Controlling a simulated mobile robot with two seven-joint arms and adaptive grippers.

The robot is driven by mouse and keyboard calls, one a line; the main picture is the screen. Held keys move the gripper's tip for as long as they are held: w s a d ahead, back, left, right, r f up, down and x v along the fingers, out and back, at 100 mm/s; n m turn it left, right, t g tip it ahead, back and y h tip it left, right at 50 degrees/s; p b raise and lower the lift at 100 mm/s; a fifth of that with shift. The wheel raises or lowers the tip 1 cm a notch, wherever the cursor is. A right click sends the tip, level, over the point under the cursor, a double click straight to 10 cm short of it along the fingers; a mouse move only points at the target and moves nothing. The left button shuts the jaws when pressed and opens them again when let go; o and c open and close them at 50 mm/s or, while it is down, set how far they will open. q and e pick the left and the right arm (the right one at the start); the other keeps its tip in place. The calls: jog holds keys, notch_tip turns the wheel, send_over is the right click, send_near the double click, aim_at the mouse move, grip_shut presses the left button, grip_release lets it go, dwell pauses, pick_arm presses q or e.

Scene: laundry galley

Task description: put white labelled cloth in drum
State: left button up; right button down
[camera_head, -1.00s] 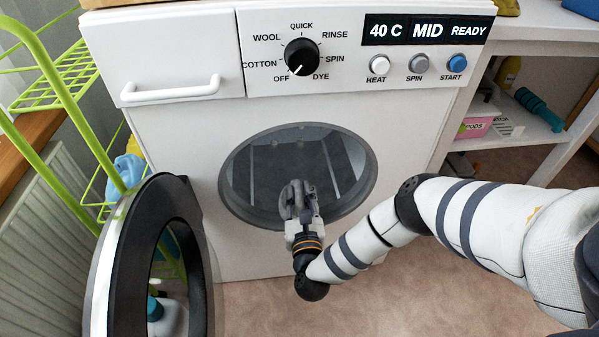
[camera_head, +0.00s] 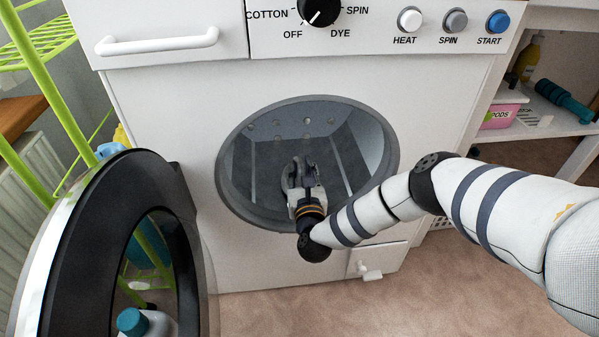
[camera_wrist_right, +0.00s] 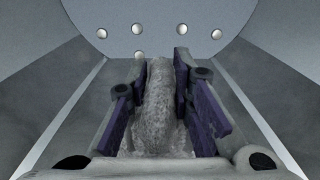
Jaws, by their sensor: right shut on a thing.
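The washing machine's drum (camera_head: 262,158) is open, a grey cylinder with small holes in its back wall. My right gripper (camera_head: 298,166) reaches through the round opening into the drum. In the right wrist view the gripper (camera_wrist_right: 161,85) is shut on a bunched, greyish-white cloth (camera_wrist_right: 158,110), which stands between the purple finger pads. No label shows on the cloth from here. In the head view the gripper hides most of the cloth. The drum's holed back wall (camera_wrist_right: 160,14) lies ahead of the fingertips. My left gripper is not in view.
The round door (camera_head: 85,235) hangs open at the left. Above the opening are a drawer (camera_head: 160,40), a knob (camera_head: 320,10) and the HEAT, SPIN and START buttons. A green rack (camera_head: 45,70) stands left; a shelf (camera_head: 545,125) with a pink box is at right.

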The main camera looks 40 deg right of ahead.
jog(key=c, duration=0.8)
grip_release()
jog(key=shift+o, duration=0.2)
jog(key=shift+s, duration=0.1)
jog(key=shift+p+v, duration=1.15)
jog(key=shift+v, duration=1.5)
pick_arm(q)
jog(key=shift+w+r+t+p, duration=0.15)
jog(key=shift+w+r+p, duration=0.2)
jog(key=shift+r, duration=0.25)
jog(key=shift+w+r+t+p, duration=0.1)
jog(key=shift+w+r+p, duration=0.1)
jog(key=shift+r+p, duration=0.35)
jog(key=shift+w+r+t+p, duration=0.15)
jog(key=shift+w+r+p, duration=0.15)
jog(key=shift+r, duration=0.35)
pick_arm(e)
jog(key=v, duration=0.8)
jog(key=shift+s+a, duration=0.15)
jog(key=shift+s, duration=0.1)
jog(key=shift+f, duration=0.1)
